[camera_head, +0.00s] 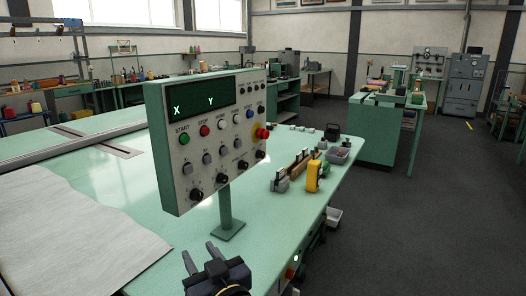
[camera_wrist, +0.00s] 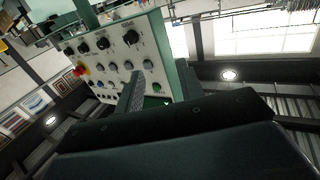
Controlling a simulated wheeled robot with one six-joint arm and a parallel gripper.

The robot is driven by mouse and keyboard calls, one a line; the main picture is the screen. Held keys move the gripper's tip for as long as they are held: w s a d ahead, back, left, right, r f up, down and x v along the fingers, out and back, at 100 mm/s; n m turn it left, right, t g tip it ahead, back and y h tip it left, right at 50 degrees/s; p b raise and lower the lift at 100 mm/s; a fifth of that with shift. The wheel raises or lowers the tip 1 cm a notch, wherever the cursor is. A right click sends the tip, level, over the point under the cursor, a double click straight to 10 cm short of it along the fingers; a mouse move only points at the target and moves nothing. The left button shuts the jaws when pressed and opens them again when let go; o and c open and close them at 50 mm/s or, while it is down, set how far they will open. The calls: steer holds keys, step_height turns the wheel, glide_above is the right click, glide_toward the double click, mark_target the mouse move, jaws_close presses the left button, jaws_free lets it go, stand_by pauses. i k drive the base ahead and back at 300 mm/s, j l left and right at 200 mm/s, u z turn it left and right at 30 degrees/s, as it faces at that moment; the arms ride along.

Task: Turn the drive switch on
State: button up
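A grey-green control panel (camera_head: 213,135) stands on a post on the table. Its face carries a dark X/Y display (camera_head: 200,93), a green START button (camera_head: 184,139), a red STOP button (camera_head: 204,130), further buttons, toggle switches, black knobs (camera_head: 196,195) and a red emergency button (camera_head: 262,133). The labels are too small to tell which control is the drive switch. My gripper (camera_head: 200,253) is open and empty, in front of and below the panel. In the wrist view the panel (camera_wrist: 118,62) appears inverted beyond my gripper's fingers (camera_wrist: 157,88), which cover part of its face.
The green tabletop (camera_head: 300,220) holds a yellow device (camera_head: 313,176), a small grey bin (camera_head: 339,155) and small parts right of the panel. Small red and green controls (camera_head: 291,273) show on the table's front side. The floor at right is clear.

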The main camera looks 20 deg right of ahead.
mark_target(260, 153)
steer(key=i+l+u, duration=0.1)
steer(key=l, duration=0.3)
steer(key=i+l+u, duration=0.15)
steer(key=i+l, duration=0.15)
steer(key=i+l+u, duration=0.1)
steer(key=l, duration=0.45)
steer(key=i+l+u, duration=0.15)
steer(key=l, duration=0.3)
steer(key=i+l+u, duration=0.1)
steer(key=i+l, duration=0.15)
steer(key=l, duration=0.25)
steer(key=i+l+u, duration=0.15)
steer(key=l, duration=0.3)
steer(key=l+u, duration=0.1)
steer(key=l, duration=0.4)
steer(key=i, duration=0.05)
